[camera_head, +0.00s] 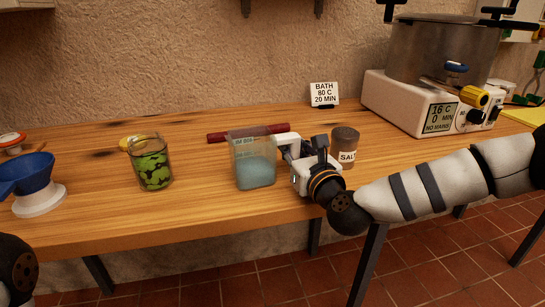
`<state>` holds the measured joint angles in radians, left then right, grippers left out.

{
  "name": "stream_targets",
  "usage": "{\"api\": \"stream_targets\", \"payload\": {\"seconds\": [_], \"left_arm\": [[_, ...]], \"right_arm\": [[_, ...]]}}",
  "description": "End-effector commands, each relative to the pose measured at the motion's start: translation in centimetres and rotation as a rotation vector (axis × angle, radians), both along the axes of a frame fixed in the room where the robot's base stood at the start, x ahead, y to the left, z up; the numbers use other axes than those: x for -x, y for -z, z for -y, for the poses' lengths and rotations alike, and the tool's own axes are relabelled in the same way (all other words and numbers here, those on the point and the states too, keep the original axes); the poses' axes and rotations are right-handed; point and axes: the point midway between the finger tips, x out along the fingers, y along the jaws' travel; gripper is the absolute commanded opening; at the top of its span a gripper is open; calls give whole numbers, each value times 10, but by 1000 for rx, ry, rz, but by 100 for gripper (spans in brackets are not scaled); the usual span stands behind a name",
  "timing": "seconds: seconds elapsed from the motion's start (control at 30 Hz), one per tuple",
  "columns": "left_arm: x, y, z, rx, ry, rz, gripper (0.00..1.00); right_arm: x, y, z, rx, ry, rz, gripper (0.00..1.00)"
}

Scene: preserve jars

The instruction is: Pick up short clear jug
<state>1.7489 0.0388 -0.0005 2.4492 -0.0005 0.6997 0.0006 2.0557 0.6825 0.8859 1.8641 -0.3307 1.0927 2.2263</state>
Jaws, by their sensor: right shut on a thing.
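The short clear jug (256,173) is a squat, see-through vessel with pale blue contents and faint markings near its top. It is upright near the front edge of the wooden table, and I cannot tell whether its base touches the wood. My right gripper (283,150) reaches it from the right and is shut on its right side. The fingertips are partly hidden by the jug and the gripper body. Only a dark joint of my left arm shows at the lower left corner; the left gripper is out of the picture.
A glass of green pieces (152,168) and a blue funnel (28,174) stand left. A dark red rod (225,136) lies behind the jug. A salt jar (344,146) stands close right of my gripper.

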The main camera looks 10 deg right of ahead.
Motion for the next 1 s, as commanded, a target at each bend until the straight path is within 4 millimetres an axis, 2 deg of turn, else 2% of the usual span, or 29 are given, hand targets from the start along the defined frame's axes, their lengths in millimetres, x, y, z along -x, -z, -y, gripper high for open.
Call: {"api": "stream_targets", "payload": {"seconds": [0.17, 0.27, 0.5, 0.6, 0.73, 0.87, 1.0], "left_arm": [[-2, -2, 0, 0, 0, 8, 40], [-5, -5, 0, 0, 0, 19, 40], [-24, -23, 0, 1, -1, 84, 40], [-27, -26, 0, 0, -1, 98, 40], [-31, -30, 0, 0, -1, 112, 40], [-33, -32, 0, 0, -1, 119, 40], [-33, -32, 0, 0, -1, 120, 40]], "right_arm": [[0, -16, 0, -2, 1, 7, 0], [0, -39, 0, -2, 0, 11, 0], [57, -108, -27, -2, -7, 17, 0], [85, -117, -40, 0, -5, 11, 0], [111, -127, -51, 1, -4, 9, 0], [124, -131, -57, 0, -1, 6, 0], [128, -132, -59, 0, 0, 2, 0]]}}
